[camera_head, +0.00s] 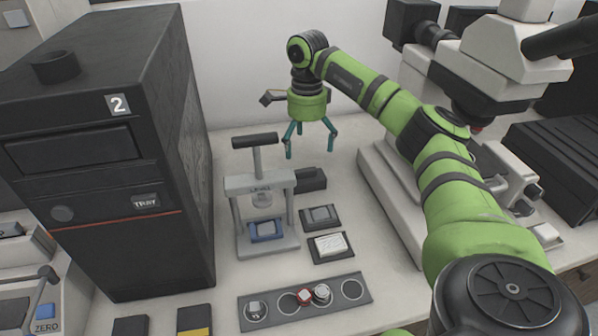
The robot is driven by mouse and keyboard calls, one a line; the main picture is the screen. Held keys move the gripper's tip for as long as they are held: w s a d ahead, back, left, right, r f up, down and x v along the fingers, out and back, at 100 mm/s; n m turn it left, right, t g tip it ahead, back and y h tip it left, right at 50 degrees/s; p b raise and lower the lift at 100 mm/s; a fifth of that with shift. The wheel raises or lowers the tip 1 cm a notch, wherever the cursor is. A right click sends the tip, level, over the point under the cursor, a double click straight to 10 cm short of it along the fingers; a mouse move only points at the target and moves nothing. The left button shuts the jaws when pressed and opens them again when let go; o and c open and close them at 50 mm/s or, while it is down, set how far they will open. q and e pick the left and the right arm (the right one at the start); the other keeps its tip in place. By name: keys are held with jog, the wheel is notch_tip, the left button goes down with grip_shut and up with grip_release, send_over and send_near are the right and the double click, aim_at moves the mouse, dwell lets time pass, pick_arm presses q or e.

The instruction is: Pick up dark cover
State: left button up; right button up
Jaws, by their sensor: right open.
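My right gripper (310,146) hangs above the bench behind the small grey press, with its teal fingers spread apart, pointing down and empty. A dark block (311,180) lies on the bench beside the press, below the gripper and apart from it. In front of it is a dark pad (335,223) bearing a dark grey piece (320,214). I cannot tell which of these dark pieces is the cover. The press (232,187) has a black lever handle (255,140) on top and a blue piece (266,230) on its base. My left gripper is out of view.
A white piece (329,246) sits on another dark pad. A grey strip (364,283) with round places holds small parts in front. A tall black cabinet (110,175) marked 2 stands left. A microscope (490,62) stands right, close to my right arm.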

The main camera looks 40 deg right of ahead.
aim_at(305, 180)
jog(key=f+b, duration=0.1)
jog(key=s+f+b, duration=0.1)
jog(key=f+b, duration=0.1)
jog(key=shift+s+a+f, duration=0.1)
jog(key=shift+s+a, duration=0.05)
jog(key=shift+a, duration=0.15)
jog(key=shift+f, duration=0.3)
jog(key=f, duration=0.2)
jog(key=f+p, duration=0.1)
jog(key=f, duration=0.1)
jog(key=w+f, duration=0.1)
jog(key=f, duration=0.1)
jog(key=shift+d+p, duration=0.1)
jog(key=shift+p, duration=0.2)
jog(key=shift+f, duration=0.4)
jog(key=shift+c, duration=0.8)
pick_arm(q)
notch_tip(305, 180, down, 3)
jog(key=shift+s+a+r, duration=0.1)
pick_arm(e)
jog(key=c, duration=1.1)
